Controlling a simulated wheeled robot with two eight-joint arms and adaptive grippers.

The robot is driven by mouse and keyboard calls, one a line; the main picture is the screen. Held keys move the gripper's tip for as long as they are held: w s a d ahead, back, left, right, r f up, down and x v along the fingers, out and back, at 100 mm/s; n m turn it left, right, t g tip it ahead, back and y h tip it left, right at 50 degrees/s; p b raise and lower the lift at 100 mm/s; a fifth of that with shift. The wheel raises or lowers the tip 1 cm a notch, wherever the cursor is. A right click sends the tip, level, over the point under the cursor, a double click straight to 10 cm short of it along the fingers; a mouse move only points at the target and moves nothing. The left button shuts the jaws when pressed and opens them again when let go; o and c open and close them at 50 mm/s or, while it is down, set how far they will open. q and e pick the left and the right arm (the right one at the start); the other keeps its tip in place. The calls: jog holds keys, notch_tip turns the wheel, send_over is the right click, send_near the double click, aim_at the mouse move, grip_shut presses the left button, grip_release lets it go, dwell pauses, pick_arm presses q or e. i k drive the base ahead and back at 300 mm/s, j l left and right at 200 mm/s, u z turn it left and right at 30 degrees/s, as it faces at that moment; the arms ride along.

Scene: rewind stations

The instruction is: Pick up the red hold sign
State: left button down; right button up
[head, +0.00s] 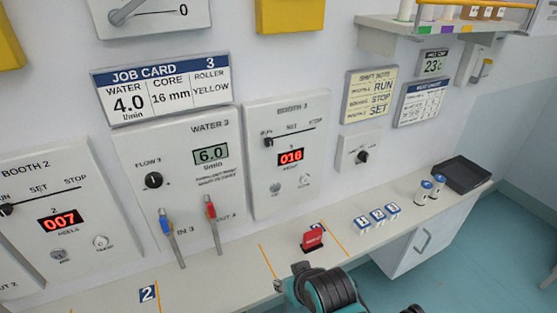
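A teal and black part, which looks like my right arm, comes in at the bottom centre, close in front of the sign. The grey tips of what seems to be my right gripper (291,277) show at its left end, apart from the sign. Their opening is not clear. My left gripper is out of view.
Several blue-and-white numbered blocks (378,216) stand right of the sign. Two capped cylinders (424,190) and a black tray (462,175) are farther right. Blue-handled (165,225) and red-handled (211,212) valves stick out on the left. The wall panels rise behind the bench.

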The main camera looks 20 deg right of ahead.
aim_at(312, 242)
jog(key=i+l+z, duration=0.15)
jog(key=l, duration=0.25)
jog(key=i+l+z, duration=0.15)
jog(key=l, duration=0.25)
jog(key=i+l+z, duration=0.15)
jog(key=l, duration=0.2)
